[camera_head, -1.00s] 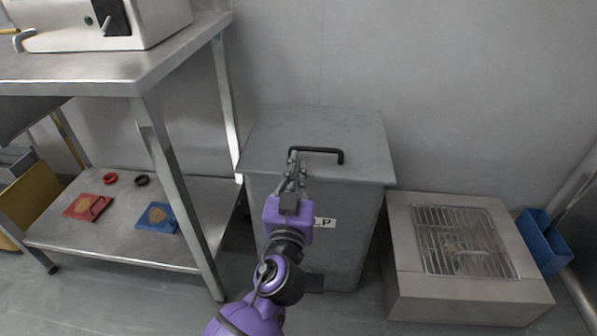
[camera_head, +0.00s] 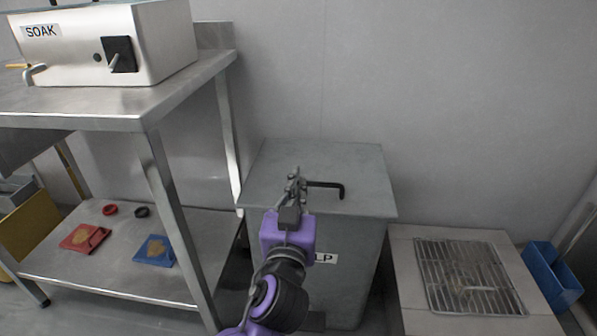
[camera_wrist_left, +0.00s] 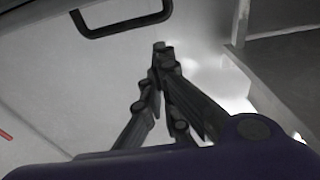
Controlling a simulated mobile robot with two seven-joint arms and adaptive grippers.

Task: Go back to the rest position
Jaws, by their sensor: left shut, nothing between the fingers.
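My left gripper (camera_head: 296,177) is shut and empty. In the head view it appears over the lid of a grey bin (camera_head: 352,206), just left of the bin's black handle (camera_head: 342,190). The left wrist view shows its fingertips (camera_wrist_left: 162,48) together, with the black handle (camera_wrist_left: 122,26) ahead and to the left, apart from the fingers. The purple arm comes up from the bottom of the head view. The bin's lid is closed. My right gripper is in neither view.
A steel table (camera_head: 100,103) stands at left with a box marked SOAK (camera_head: 150,45) on it. Its lower shelf (camera_head: 105,275) holds red and blue pieces. A low unit with a wire grate (camera_head: 465,275) and a blue container (camera_head: 551,275) are at right.

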